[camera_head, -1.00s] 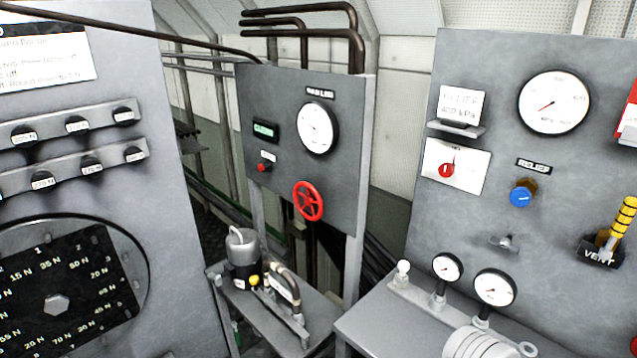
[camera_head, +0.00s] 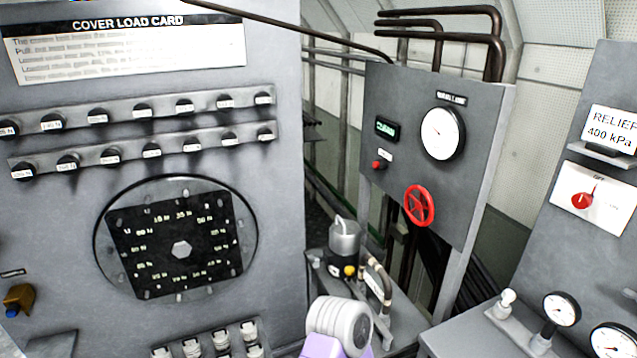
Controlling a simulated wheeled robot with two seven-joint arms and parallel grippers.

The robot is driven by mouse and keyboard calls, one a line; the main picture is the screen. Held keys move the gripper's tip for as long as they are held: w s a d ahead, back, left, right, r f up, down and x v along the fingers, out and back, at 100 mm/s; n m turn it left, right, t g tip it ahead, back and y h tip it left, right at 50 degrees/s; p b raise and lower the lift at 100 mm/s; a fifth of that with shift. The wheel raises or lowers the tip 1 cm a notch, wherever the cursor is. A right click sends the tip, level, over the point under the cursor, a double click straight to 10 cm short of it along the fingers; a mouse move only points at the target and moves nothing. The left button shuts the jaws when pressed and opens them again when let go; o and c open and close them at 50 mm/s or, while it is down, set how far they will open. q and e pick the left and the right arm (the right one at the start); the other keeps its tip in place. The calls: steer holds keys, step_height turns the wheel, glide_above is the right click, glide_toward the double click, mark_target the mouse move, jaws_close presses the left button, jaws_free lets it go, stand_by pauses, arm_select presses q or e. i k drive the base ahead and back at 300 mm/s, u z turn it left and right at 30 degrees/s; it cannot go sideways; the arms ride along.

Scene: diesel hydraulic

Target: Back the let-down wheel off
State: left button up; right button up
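A red spoked handwheel (camera_head: 419,205) is mounted on the front of the grey middle panel (camera_head: 470,190), below a round white-faced gauge (camera_head: 442,133). It is the only handwheel that I see, and its label is too small to read. A white ribbed arm link of mine with a purple part rises from the bottom edge, below and left of the wheel, apart from it in the picture. Neither of my grippers shows, and nothing covers the wheel.
A green-lit display (camera_head: 386,128) and a red button (camera_head: 378,165) sit left of the gauge. A low bench holds a metal canister (camera_head: 345,240) and hose below the panel. The cover load card panel (camera_head: 60,220) stands left, the relief panel (camera_head: 590,245) right.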

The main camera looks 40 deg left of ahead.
mark_target(421, 205)
steer(key=u, duration=1.15)
steer(key=i, duration=0.3)
